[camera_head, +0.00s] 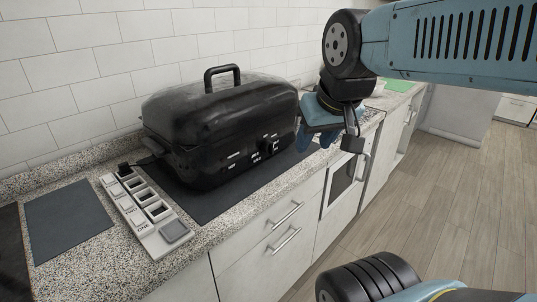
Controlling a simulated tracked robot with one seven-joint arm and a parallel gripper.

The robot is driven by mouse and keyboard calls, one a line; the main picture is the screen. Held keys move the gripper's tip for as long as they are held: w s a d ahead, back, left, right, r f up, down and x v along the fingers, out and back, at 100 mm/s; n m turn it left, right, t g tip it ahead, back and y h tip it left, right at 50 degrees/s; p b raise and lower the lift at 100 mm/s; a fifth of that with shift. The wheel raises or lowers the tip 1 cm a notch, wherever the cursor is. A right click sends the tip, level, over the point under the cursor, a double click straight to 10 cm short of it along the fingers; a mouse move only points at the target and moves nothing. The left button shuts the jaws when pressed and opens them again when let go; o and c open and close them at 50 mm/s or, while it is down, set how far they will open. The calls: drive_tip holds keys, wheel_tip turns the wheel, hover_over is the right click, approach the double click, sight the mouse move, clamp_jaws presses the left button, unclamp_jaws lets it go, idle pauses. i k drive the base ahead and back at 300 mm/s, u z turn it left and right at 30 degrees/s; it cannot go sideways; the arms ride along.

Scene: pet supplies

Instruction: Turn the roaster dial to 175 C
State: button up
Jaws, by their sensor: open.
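The black roaster (218,118) stands on the counter, lid on, with a black handle on top. Its dial (268,144) is a dark knob on the front face, among small white markings too small to read. I cannot tell which temperature the dial points to. My gripper (336,128) is open and empty, just right of the roaster's front right corner. It is apart from the dial, which is in plain view.
A dark mat (217,207) lies under the roaster. A white power strip (134,216) with several sockets or switches is on the left, beside another dark mat (67,219). Cabinet drawers (268,238) with bar handles are below the counter. Wooden floor (450,195) is open on the right.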

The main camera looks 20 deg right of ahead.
sight(267, 147)
drive_tip(key=k, duration=0.8)
drive_tip(key=u, duration=0.75)
drive_tip(key=i, duration=0.6)
drive_tip(key=u, duration=0.1)
